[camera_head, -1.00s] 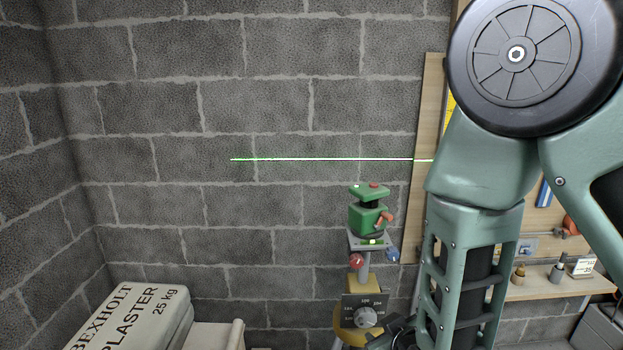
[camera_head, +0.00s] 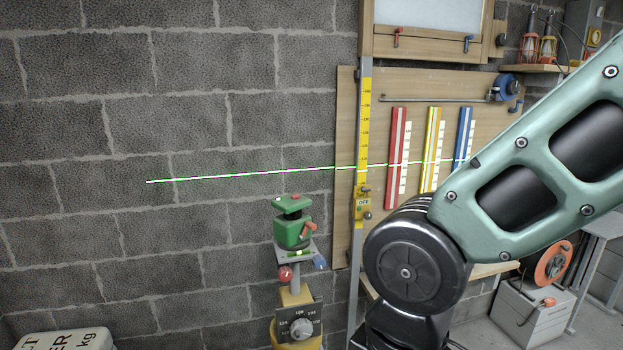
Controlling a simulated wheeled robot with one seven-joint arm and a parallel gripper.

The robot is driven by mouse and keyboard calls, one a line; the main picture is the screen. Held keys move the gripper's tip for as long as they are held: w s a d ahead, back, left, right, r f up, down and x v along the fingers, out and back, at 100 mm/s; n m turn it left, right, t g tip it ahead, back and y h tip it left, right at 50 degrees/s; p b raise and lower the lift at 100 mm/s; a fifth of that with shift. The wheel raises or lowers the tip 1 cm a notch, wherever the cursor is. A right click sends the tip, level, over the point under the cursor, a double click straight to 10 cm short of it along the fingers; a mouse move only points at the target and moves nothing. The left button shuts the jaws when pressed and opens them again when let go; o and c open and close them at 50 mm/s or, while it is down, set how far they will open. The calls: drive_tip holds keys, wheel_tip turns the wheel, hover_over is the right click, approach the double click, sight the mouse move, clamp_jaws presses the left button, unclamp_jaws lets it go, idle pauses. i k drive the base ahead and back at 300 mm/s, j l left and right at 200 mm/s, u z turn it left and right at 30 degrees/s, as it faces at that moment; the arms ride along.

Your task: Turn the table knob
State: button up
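The green laser level (camera_head: 292,228) stands on a small grey table plate (camera_head: 297,252) on a tripod post. A red knob (camera_head: 285,273) and a blue knob (camera_head: 320,263) sit under the plate at left and right. Lower down, a grey dial knob (camera_head: 301,328) sits on a dark scale plate (camera_head: 306,315) with numbers around it, on a yellow housing. I cannot tell which of these is the table knob. My arm is to the right of the level, with its lower links leaving the bottom of the picture. My gripper is not in view.
A green laser line runs across the block wall (camera_head: 100,130) and a board. A yellow measuring staff (camera_head: 365,120) stands just right of the level. Red, yellow and blue strips (camera_head: 398,150) hang on the board. A plaster bag (camera_head: 65,341) lies at the lower left.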

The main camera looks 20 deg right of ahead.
sight(318, 262)
drive_tip(key=l+z, duration=0.25)
drive_tip(key=l, duration=0.45)
drive_tip(key=i+l+z, duration=0.25)
drive_tip(key=l, duration=0.45)
drive_tip(key=k, duration=0.1)
